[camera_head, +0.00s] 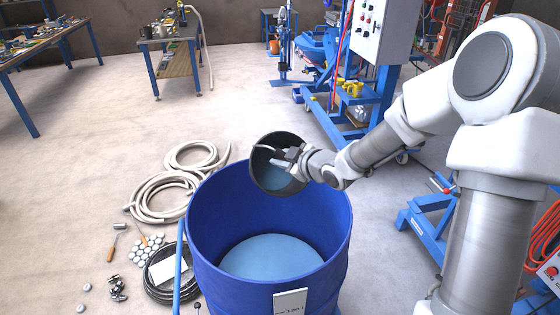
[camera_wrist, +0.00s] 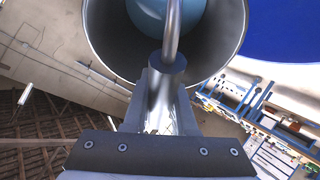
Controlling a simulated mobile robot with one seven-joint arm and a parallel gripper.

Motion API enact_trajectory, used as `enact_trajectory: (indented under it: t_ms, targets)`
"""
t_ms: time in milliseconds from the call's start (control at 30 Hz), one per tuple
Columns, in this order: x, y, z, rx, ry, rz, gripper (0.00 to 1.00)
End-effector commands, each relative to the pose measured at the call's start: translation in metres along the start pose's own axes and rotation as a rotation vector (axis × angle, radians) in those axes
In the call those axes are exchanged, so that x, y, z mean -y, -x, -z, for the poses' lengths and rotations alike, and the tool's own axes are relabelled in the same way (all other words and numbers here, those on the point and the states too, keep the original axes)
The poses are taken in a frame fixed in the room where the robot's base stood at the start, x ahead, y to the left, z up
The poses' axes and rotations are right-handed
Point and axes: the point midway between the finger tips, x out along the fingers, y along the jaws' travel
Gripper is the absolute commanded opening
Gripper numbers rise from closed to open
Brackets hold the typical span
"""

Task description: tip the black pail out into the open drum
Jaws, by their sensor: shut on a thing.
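The black pail (camera_head: 266,184) is over the back rim of the blue open drum (camera_head: 268,290), tilted so that its mouth shows in the head view. A light blue content shows inside it, in the wrist view too (camera_wrist: 150,12). My gripper (camera_head: 291,157) is shut on the pail's metal handle (camera_wrist: 172,35). The handle rises between the fingers (camera_wrist: 165,85) in the wrist view. The drum stands upright with a light blue surface low inside it. I see no stream falling from the pail. The pail's underside is hidden.
Coiled pale hoses (camera_head: 165,190), a black coil (camera_head: 165,275) and small loose parts lie on the floor left of the drum. A blue machine with a grey control box (camera_head: 372,30) stands behind.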

Motion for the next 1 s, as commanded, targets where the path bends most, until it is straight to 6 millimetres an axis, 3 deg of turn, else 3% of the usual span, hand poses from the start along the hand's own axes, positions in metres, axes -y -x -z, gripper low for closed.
enact_trajectory:
  t_ms: [1000]
  targets:
    - [0.016,0.008,-0.014,-0.125,0.048,-0.115,0.0]
